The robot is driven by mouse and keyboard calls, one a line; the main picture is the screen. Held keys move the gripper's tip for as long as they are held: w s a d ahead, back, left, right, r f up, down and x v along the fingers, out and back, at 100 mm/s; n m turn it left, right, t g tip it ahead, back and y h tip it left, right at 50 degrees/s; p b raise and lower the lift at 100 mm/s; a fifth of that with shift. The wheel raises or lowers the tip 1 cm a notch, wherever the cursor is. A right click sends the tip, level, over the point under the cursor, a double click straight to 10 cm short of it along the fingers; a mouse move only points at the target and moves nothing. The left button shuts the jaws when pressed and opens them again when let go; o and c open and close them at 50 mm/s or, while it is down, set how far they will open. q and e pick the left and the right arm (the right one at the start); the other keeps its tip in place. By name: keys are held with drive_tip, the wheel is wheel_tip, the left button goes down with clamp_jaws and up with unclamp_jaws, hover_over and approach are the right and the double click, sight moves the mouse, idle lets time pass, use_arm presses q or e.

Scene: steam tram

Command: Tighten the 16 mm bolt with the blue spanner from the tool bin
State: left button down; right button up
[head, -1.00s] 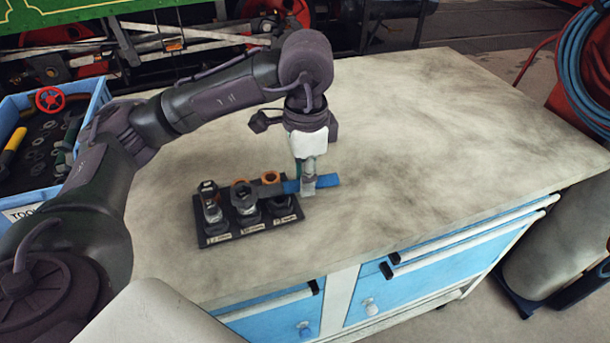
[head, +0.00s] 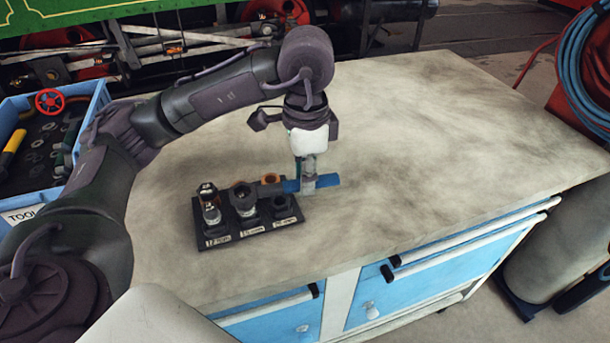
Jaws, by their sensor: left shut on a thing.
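The left gripper (head: 309,187) is shut on the blue handle of the spanner (head: 328,181), to the right of a black bolt board (head: 250,234). The spanner lies about level, with its dark shank and head reaching left to the middle bolt (head: 245,209). The head appears to be at the top of that bolt; I cannot tell whether it is fully seated around it. The middle label looks like 16 mm, but it is small and blurred. A taller bolt (head: 210,205) stands to the left and a lower dark one (head: 281,207) to the right. My right gripper is out of view.
The blue tool bin (head: 92,103) stands at the left, holding tools, loose nuts and a red handwheel. The grey worktop (head: 430,150) is clear right of the board. Blue drawers are below its front edge; a coiled blue hose (head: 585,70) hangs at the right.

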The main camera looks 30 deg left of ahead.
use_arm(q)
drive_tip(key=shift+r, duration=0.6)
idle(0.5)
drive_tip(key=shift+r+p, duration=0.45)
drive_tip(key=shift+r, duration=0.4)
drive_tip(key=shift+r+p, duration=0.5)
drive_tip(key=shift+r, duration=0.15)
